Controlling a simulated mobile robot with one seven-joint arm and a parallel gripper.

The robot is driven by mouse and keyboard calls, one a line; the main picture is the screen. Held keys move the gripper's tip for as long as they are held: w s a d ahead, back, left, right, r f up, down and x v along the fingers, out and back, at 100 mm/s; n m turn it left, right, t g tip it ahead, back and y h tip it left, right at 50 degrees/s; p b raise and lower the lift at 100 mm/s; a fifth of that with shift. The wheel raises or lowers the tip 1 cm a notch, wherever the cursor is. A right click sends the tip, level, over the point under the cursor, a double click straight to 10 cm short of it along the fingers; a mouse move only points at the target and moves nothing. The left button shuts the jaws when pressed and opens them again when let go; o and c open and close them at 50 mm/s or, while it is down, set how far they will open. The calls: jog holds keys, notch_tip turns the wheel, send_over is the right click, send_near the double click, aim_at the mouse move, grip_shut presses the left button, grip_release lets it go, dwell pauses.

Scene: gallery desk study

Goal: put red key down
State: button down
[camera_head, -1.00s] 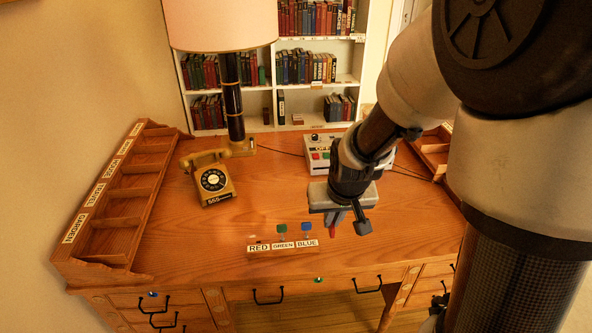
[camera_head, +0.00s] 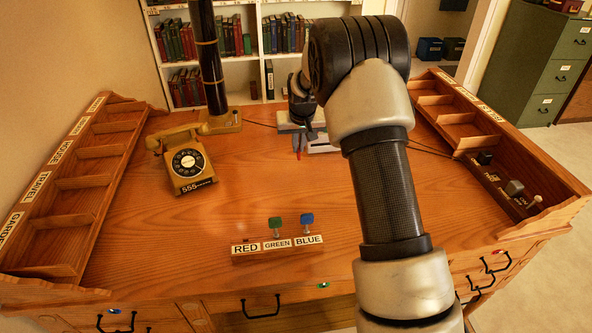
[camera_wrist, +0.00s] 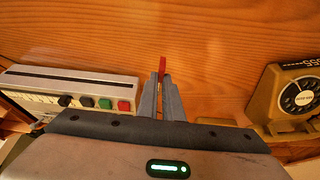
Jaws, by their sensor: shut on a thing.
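My gripper (camera_head: 299,142) is toward the back of the desk, near the grey-white button box. It is shut on the red key (camera_wrist: 162,64), which sticks out past the fingertips (camera_wrist: 163,88) in the wrist view. In the head view the red key (camera_head: 298,155) is a small red sliver below the fingers. The small key rack (camera_head: 235,262) with RED, GREEN and BLUE labels stands near the desk's front edge. A green key (camera_head: 276,221) and a blue key (camera_head: 307,219) stand upright there. No key stands above the RED label.
The button box (camera_wrist: 95,84) lies left of my gripper in the wrist view. The yellow rotary telephone (camera_head: 187,163) is to the right there (camera_wrist: 292,97). Labelled pigeonhole racks line the desk's left (camera_head: 64,203) and right sides (camera_head: 500,150). The middle of the wooden desk (camera_head: 250,185) is clear.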

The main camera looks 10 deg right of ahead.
notch_tip(320, 180, down, 8)
jog(key=shift+f+b, duration=0.2)
jog(key=shift+b, duration=0.15)
jog(key=shift+f, duration=0.25)
jog(key=c, duration=1.9)
grip_release()
jog(key=shift+r, duration=0.1)
